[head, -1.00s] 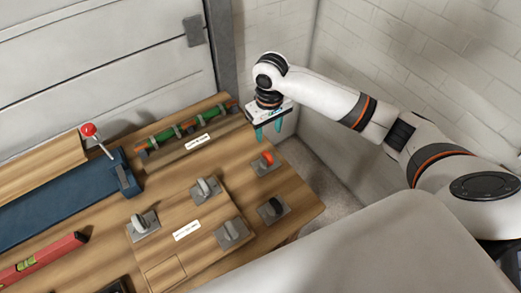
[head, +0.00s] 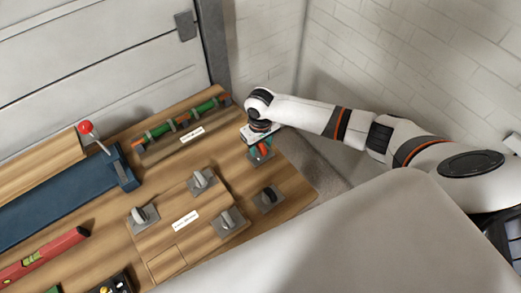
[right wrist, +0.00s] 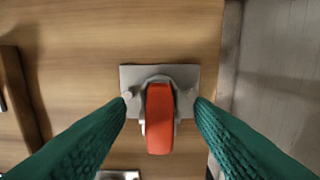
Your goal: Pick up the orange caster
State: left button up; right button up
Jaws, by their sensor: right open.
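The orange caster (right wrist: 160,118) has an orange wheel in a grey fork on a square grey plate. It lies on the wooden bench, and in the head view its wheel (head: 264,148) shows partly behind my gripper. My right gripper (right wrist: 161,110) is open, with one teal finger on each side of the caster in the right wrist view. In the head view the right gripper (head: 260,150) is right over the caster. I cannot tell whether the fingers touch it. My left gripper is not in view.
Grey casters (head: 202,179) sit on a raised board, and a black-wheeled caster (head: 268,198) is nearby. The bench's right edge is close.

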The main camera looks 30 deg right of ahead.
jog(key=shift+c, duration=0.6)
grip_shut()
